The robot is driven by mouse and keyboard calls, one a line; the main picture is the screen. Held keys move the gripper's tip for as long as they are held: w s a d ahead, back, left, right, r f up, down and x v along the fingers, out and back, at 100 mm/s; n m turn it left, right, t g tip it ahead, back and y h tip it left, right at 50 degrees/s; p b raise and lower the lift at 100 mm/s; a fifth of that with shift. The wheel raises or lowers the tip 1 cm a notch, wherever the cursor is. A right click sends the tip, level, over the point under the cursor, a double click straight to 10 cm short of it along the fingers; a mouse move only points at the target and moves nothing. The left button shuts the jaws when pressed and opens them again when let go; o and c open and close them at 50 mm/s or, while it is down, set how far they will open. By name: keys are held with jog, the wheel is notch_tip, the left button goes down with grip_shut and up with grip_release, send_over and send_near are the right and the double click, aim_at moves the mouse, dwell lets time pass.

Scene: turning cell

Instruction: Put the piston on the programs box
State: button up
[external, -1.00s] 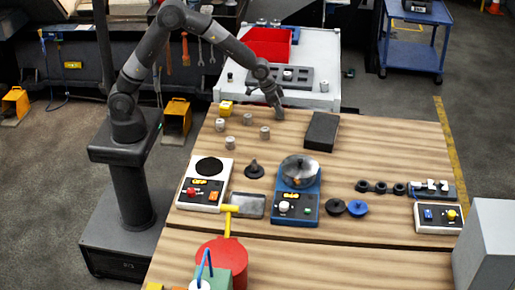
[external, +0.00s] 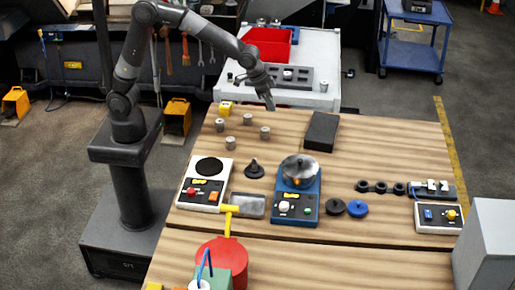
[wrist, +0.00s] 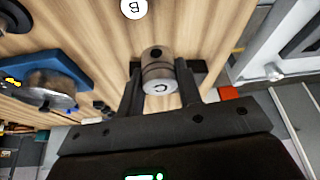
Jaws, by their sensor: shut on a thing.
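A grey metal piston (wrist: 158,68) marked "C" sits between the fingers of my gripper (wrist: 158,88) in the wrist view. My gripper is shut on it. In the external view my gripper (external: 270,104) is over the back edge of the wooden table; the held piston is hard to make out there. Similar small metal cylinders stand on the table, one of them (external: 265,132) just in front of my gripper. A black box (external: 322,131) lies to the right of my gripper. I cannot read a label on it, so I cannot tell whether it is the programs box.
A small yellow block (external: 225,108) is at the table's back left. A white cart (external: 325,62) with a red bin (external: 266,46) stands behind. A blue stand with a metal pot (external: 299,170) and a control panel (external: 205,186) are further forward.

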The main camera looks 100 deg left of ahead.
jog(key=w+d+r, duration=0.4)
jog(key=w+d, duration=0.4)
jog(key=w, duration=0.3)
send_over(319, 126)
jog(key=s, duration=0.2)
jog(key=f, duration=0.7)
jog(key=shift+w+d, duration=0.1)
jog(key=shift+w, duration=0.15)
jog(key=shift+f, duration=1.95)
jog(key=shift+f, duration=0.1)
jog(key=o, duration=1)
